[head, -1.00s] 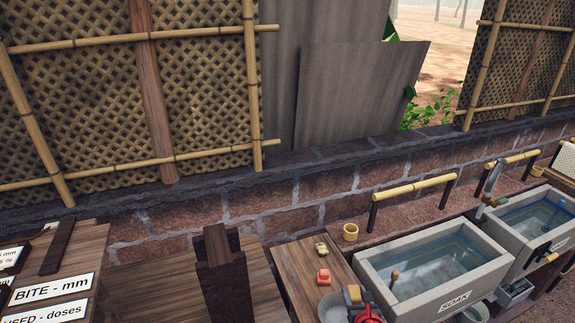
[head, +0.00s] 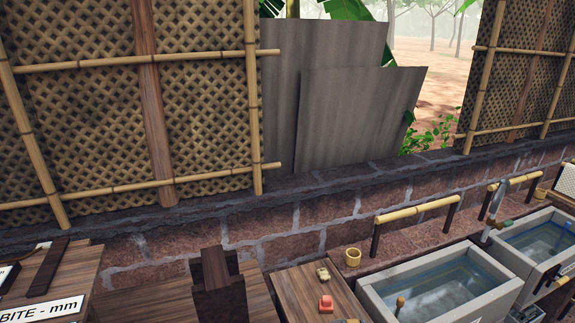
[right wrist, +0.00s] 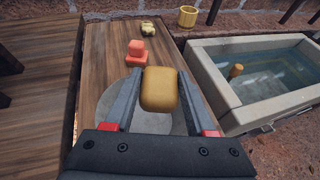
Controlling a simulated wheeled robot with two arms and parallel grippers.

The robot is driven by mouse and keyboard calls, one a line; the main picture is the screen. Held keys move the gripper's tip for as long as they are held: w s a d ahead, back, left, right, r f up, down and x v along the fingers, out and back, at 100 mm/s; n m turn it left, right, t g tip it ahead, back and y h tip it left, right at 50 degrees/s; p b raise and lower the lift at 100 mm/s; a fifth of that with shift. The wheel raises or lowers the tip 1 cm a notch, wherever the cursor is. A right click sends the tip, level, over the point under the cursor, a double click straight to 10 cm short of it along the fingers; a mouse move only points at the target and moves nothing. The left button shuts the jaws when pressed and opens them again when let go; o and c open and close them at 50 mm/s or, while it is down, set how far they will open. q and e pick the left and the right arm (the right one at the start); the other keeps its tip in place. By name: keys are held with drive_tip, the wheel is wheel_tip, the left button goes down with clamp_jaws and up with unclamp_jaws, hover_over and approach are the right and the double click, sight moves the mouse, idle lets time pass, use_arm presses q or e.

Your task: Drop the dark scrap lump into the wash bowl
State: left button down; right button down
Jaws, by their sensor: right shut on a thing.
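In the right wrist view my right gripper (right wrist: 160,92) is shut on an ochre-brown lump (right wrist: 160,88), with a finger on each side of it. The lump looks more ochre than dark. Below and behind it is a round grey shape (right wrist: 132,112), which looks like the wash bowl; the lump and gripper partly hide it. The lump appears above it, but the gap cannot be judged. A red-orange lump (right wrist: 136,52) and a pale yellow lump (right wrist: 149,30) lie on the wooden top beyond. My left gripper is not in view.
A concrete soak trough (head: 440,285) with water stands right of the wooden top (head: 290,285), with a second trough (head: 540,240) beyond. A yellow cup (head: 352,257) sits on the brick ledge. A dark wooden post (head: 217,285) rises to the left.

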drive_tip(key=shift+c, duration=0.8)
unclamp_jaws()
drive_tip(key=shift+s, duration=0.1)
drive_tip(key=shift+s+d+r, duration=0.1)
drive_tip(key=shift+s+r, duration=0.05)
drive_tip(key=shift+s, duration=0.05)
drive_tip(key=v, duration=1.6)
drive_tip(key=shift+s+r+p, duration=0.2)
drive_tip(key=shift+s+p, duration=0.15)
